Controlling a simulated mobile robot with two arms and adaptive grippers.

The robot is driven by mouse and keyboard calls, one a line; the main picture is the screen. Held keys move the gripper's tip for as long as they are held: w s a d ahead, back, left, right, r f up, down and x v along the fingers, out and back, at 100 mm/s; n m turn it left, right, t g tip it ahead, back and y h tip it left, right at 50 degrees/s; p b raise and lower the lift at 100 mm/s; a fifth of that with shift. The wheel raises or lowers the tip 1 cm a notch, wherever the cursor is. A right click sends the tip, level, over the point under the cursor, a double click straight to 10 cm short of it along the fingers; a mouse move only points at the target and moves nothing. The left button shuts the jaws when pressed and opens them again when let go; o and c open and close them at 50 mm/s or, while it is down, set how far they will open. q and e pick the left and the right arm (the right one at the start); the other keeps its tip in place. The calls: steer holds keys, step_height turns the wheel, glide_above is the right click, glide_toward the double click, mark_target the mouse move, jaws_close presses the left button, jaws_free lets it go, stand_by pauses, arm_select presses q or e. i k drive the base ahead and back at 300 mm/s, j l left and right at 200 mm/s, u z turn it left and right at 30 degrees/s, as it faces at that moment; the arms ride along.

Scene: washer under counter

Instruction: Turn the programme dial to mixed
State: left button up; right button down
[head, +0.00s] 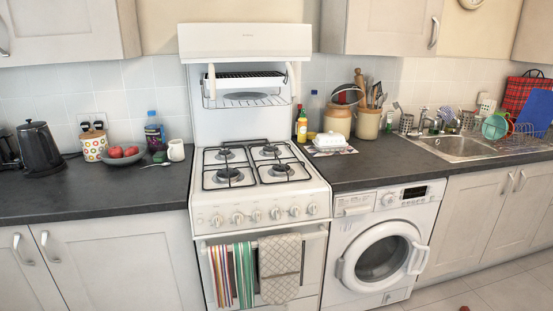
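The white washing machine (384,245) stands under the counter, right of the cooker. Its round door (378,259) looks closed. The programme dial (388,199) is a small round knob on the control panel at the top of its front, between the detergent drawer (354,204) and a dark display (414,192). The dial's markings and pointer are too small to read, so its setting cannot be told. Neither of my grippers shows in the head view.
A white gas cooker (258,190) stands left of the washer, with a striped towel (231,275) and a quilted oven glove (280,268) on its front rail. The dark counter (380,164) runs above the washer. A small red thing (464,308) lies on the tiled floor. The washer's front looks unobstructed.

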mark_target(389, 199)
steer(key=l+u, duration=0.2)
steer(key=l, duration=0.35)
steer(key=k+l+u, duration=0.2)
steer(key=l, duration=0.35)
steer(key=l+u, duration=0.2)
steer(key=l, duration=0.35)
